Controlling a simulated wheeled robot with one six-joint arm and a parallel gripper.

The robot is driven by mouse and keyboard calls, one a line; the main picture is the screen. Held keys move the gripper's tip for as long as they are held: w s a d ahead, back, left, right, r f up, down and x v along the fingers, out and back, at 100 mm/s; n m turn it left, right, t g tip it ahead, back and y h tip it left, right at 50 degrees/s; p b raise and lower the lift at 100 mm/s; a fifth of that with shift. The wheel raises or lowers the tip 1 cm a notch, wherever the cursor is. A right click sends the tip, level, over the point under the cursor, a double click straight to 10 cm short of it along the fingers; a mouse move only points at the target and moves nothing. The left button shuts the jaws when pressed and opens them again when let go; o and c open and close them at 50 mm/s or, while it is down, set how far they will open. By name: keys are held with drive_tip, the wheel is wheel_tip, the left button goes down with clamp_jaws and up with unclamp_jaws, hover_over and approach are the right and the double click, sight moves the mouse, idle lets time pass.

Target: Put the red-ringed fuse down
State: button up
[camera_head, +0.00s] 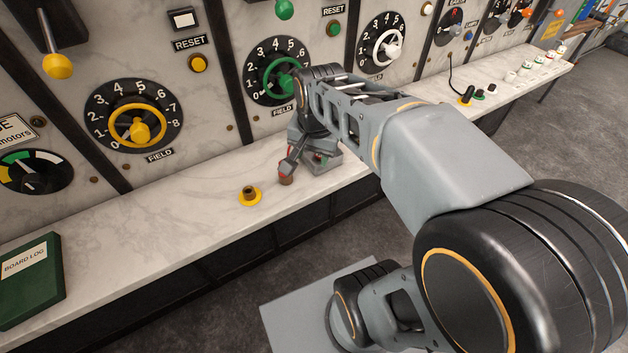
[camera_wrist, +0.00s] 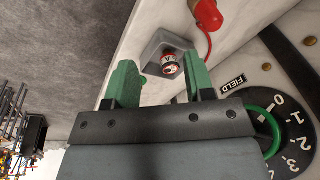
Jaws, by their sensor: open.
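The red-ringed fuse (camera_wrist: 170,64) is a small pale cylinder with a red band. In the wrist view it sits at the grey block (camera_wrist: 153,47) on the marble ledge, between the fingers. My gripper (camera_wrist: 158,72) is open, with one green finger on each side of the fuse. A gap shows on the left; on the right the finger looks close, and I cannot tell whether it touches. In the head view the grey block (camera_head: 325,163) shows below my wrist, and the fuse is hard to make out there.
A red cap (camera_wrist: 207,14) on a cord lies close beside the block. The panel with the green field dial (camera_head: 276,76) rises behind. A green log book (camera_head: 30,280) lies far left.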

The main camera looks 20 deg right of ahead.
drive_tip(key=s+a+f+n+t, duration=0.1)
drive_tip(key=s+a+f+n, duration=0.1)
drive_tip(key=s+n, duration=0.4)
drive_tip(key=f+n, duration=0.1)
drive_tip(key=n, duration=0.1)
drive_tip(key=shift+a+f+n, duration=0.25)
drive_tip(key=shift+f+n, duration=0.05)
